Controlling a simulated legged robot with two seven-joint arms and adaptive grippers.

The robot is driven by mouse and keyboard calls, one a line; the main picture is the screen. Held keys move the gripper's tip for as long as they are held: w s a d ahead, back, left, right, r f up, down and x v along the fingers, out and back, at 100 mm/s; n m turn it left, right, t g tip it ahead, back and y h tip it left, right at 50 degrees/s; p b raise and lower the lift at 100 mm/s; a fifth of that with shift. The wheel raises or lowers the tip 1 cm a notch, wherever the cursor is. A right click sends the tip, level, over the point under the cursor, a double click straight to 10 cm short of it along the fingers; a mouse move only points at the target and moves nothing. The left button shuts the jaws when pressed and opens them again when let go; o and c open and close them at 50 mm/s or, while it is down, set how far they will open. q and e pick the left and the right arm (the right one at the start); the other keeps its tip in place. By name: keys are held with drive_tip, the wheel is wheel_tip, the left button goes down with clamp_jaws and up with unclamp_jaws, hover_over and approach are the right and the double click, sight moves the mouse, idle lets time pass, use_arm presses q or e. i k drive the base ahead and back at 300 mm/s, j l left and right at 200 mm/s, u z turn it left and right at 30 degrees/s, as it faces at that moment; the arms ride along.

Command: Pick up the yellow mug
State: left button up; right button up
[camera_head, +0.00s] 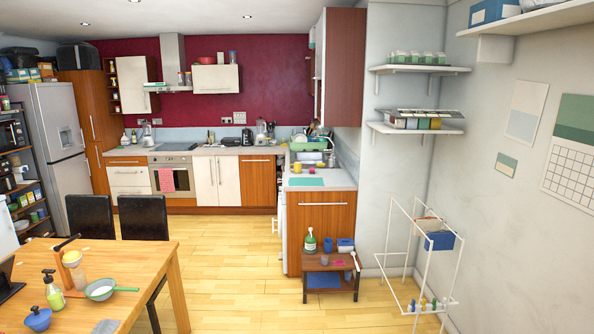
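A small yellow object (297,168), which looks like the yellow mug, stands far off on the counter at the centre right. It is beside the sink area, in front of the green dish rack (310,146). It is too small to make out its handle or whether anything is inside. Neither of my grippers shows in the head view, and nothing is seen touching the mug.
A wooden table (150,275) with bottles and a green-handled pan (100,290) is at the near left, with dark chairs (90,216) behind. A low side table (330,278) stands before the counter end. A white drying rack (420,255) is at right. Open wooden floor (225,260) lies between.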

sight(297, 166)
drive_tip(key=i+l+u, duration=0.1)
drive_tip(key=i+u, duration=0.2)
drive_tip(key=i, duration=1.55)
drive_tip(key=i+l, duration=0.1)
drive_tip(key=i, duration=2.05)
drive_tip(key=i+u, duration=0.15)
drive_tip(key=i, duration=0.4)
drive_tip(key=i+u, duration=0.15)
drive_tip(key=i, duration=0.45)
drive_tip(key=i+l+u, duration=0.15)
drive_tip(key=i, duration=0.4)
drive_tip(key=i+l+u, duration=0.15)
drive_tip(key=i, duration=0.4)
drive_tip(key=i+z, duration=0.15)
drive_tip(key=i, duration=0.45)
drive_tip(key=i+z, duration=0.2)
drive_tip(key=i, duration=0.35)
drive_tip(key=i+j+z, duration=0.15)
drive_tip(key=i, duration=0.45)
drive_tip(key=i+j+z, duration=0.15)
drive_tip(key=i, duration=0.4)
drive_tip(key=i+z, duration=0.2)
drive_tip(key=z, duration=0.2)
drive_tip(key=i+j+z, duration=0.1)
drive_tip(key=i+z, duration=0.25)
drive_tip(key=i+j+z, duration=0.1)
drive_tip(key=z, duration=0.3)
drive_tip(key=i+j+z, duration=0.15)
drive_tip(key=z, duration=0.25)
drive_tip(key=j, duration=0.1)
